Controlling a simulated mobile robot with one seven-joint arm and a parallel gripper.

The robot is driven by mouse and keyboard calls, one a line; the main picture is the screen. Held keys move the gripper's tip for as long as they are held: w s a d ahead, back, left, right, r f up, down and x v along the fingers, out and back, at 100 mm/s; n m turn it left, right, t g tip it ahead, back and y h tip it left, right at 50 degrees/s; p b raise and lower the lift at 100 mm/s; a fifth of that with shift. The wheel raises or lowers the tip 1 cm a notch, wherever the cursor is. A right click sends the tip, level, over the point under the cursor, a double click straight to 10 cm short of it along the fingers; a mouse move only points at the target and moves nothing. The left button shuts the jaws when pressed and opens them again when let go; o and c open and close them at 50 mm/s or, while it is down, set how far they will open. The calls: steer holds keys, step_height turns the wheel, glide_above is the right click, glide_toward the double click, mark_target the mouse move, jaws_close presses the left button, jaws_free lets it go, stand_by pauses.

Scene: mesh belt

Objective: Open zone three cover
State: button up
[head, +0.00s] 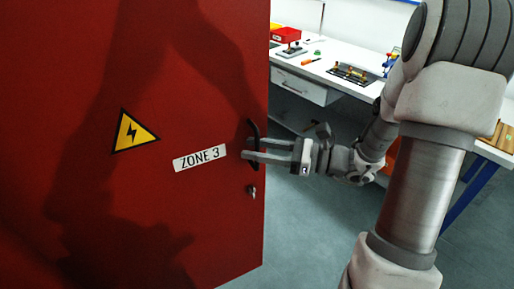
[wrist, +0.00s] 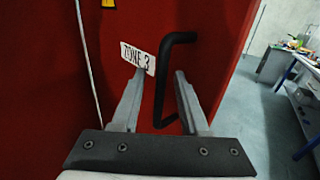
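The zone three cover (head: 190,80) is a large red panel filling the left of the head view, with a white "ZONE 3" label (head: 199,158) and a yellow warning triangle (head: 133,132). It also shows in the wrist view (wrist: 215,60). A black bar handle (head: 252,130) stands near its right edge. My gripper (head: 248,148) is at the handle, its fingers pointing at the panel. In the wrist view the handle's upright bar (wrist: 160,85) lies between the two spread fingers (wrist: 162,73), with gaps visible beside it. Whether the cover is ajar is unclear.
A small metal lock or key (head: 252,191) sits below the handle. A white workbench (head: 320,75) with tools and a red bin (head: 289,36) stands behind, right of the cover. Open grey floor (head: 310,230) lies right of the cover.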

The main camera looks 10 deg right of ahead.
steer(key=b+v, duration=0.2)
steer(key=v, duration=1.5)
steer(key=shift+d, duration=0.2)
